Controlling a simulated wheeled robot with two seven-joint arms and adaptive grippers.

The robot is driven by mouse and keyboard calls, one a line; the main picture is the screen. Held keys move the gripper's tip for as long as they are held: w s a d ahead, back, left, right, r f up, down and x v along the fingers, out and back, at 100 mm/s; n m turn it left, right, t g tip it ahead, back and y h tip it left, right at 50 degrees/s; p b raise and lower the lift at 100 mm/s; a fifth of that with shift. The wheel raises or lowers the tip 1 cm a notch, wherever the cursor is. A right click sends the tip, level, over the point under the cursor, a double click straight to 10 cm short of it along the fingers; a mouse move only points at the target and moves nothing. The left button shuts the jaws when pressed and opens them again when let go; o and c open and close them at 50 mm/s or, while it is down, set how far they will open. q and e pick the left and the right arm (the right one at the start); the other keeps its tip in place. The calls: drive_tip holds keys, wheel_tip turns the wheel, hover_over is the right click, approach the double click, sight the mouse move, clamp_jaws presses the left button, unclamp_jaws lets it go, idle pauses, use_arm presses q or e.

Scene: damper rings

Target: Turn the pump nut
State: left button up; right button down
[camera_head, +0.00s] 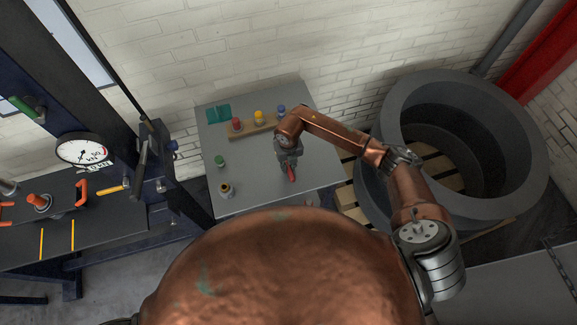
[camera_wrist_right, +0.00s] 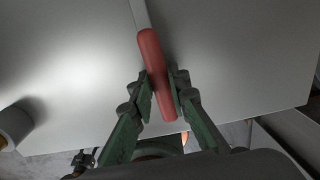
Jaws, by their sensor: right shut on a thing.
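My right gripper (camera_head: 289,162) is low over the right part of the grey table. In the right wrist view its green fingers (camera_wrist_right: 163,85) are shut on a red handle (camera_wrist_right: 150,48), one finger on each side. A flat grey shank (camera_wrist_right: 140,14) runs from the handle's far end to the top edge, where the tool's head is out of view. The red handle also shows small in the head view (camera_head: 292,175). I cannot make out a pump nut for certain in either view. My left gripper is not in view.
The grey table (camera_head: 250,185) holds a wooden block (camera_head: 252,127) with coloured pieces, a green-topped jar (camera_head: 220,160) and a brown jar (camera_head: 226,190). A large grey ring (camera_head: 395,190) stands right on pallet wood. A dial gauge (camera_head: 84,150) is above the dark left bench (camera_head: 110,222).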

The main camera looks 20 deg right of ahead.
idle(0.5)
drive_tip(key=shift+r+p, duration=2)
drive_tip(key=shift+r, duration=1.05)
